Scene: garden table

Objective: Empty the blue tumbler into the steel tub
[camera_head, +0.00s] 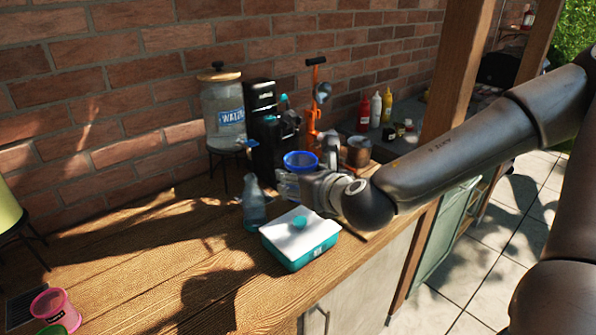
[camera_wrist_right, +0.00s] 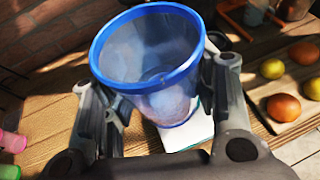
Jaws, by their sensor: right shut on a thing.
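The blue tumbler (camera_head: 301,162), see-through with a bright blue rim, is held above the wooden counter in the head view. My right gripper (camera_head: 290,184) is shut around its sides. In the right wrist view the tumbler (camera_wrist_right: 148,60) stands between my right gripper's two fingers (camera_wrist_right: 162,95), mouth up and roughly upright. Something pale shows low inside it, but I cannot tell what. I cannot make out a steel tub for certain in either view. My left gripper is not in view.
A teal box with a white lid (camera_head: 300,240) and a clear bottle (camera_head: 254,205) stand near the tumbler. A water dispenser (camera_head: 222,110) and a black coffee machine (camera_head: 263,130) stand behind. A pink cup (camera_head: 52,304) is at the front left. The left middle counter is clear.

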